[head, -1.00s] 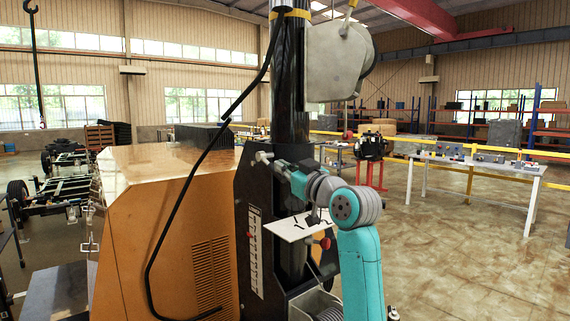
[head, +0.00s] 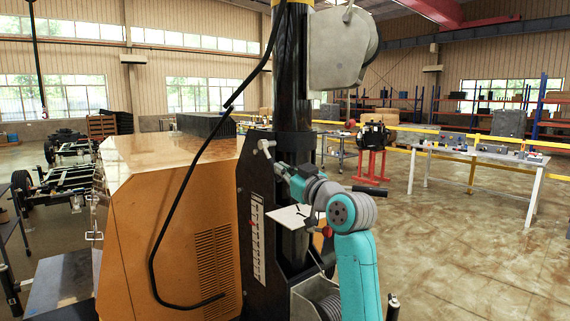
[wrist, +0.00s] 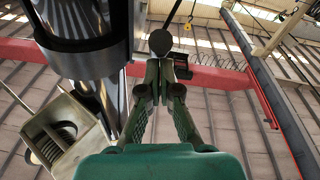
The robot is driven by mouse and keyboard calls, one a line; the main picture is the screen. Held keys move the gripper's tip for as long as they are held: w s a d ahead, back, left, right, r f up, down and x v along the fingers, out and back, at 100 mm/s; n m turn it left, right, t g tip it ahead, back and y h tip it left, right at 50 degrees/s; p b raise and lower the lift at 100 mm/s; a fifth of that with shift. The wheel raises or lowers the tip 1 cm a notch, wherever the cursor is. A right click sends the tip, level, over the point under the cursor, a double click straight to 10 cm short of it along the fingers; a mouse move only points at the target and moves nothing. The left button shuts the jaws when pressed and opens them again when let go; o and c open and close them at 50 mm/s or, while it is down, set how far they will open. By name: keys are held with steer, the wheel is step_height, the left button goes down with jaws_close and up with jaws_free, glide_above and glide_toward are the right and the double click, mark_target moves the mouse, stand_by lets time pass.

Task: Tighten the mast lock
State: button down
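The mast lock (head: 265,148) is a small pale grey handle on the black housing at the foot of the mast (head: 293,80). My gripper (head: 281,170) is close against it, at its lower right in the head view. In the wrist view, the two fingers of my gripper (wrist: 166,68) are drawn close together. A round dark grey knob (wrist: 160,42), apparently the end of the lock handle, shows right at the fingertips. The fingers look shut on the handle; the contact itself is partly hidden.
The orange generator cabinet (head: 170,220) stands left of the mast, with a black cable (head: 185,190) hanging before it. A white plate (head: 288,218) is below my gripper. A winch drum (head: 325,305) sits lower down. Open floor (head: 450,240) lies to the right.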

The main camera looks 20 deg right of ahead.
steer(key=shift+w+a+f, duration=0.15)
steer(key=shift+w+f, duration=0.35)
steer(key=shift+f, duration=0.35)
